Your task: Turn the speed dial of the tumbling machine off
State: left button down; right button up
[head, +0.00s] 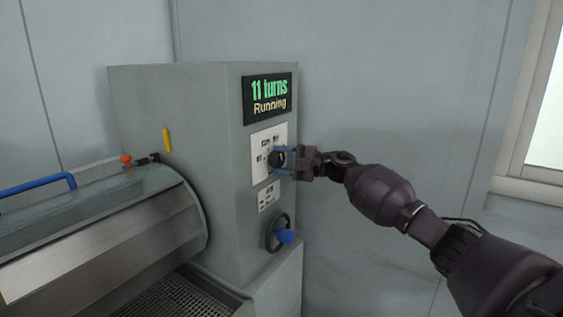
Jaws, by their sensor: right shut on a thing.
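The tumbling machine (170,95) is a grey cabinet on the left with a drum beside it. Its display (268,98) reads "11 turns" and "Running". Below the display is a white label panel (262,140) with the black speed dial (275,159). My right gripper (281,160) reaches in from the right and is shut on the dial, its blue-edged fingers on either side of it. The dial's pointer position is hidden or too small to read. My left gripper is not in view.
A handwheel with a blue knob (286,236) is below the dial. The drum (110,240) has a blue handle (40,185), with an orange-red knob (126,161) and a yellow lever (166,139) nearby. A grating lies below the drum. A window frame is at the right.

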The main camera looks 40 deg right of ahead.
jog(key=n+h, duration=0.1)
jog(key=n, duration=0.2)
jog(key=n+g+h, duration=0.1)
jog(key=n, duration=0.1)
jog(key=shift+r+n+g+p, duration=0.15)
jog(key=shift+n+g+p, duration=0.15)
jog(key=shift+n+p, duration=0.1)
jog(key=n+h, duration=0.1)
jog(key=n, duration=0.1)
jog(key=shift+r+n+p, duration=0.1)
jog(key=shift+n+p, duration=0.2)
jog(key=shift+p, duration=0.1)
jog(key=shift+a+n+h+p, duration=0.1)
jog(key=shift+n+h+p, duration=0.3)
jog(key=shift+n+h, duration=0.45)
jog(key=o, duration=0.9)
jog(key=shift+s, duration=0.1)
jog(key=v, duration=1)
jog(key=shift+s+d, duration=0.2)
jog(key=shift+s, duration=0.05)
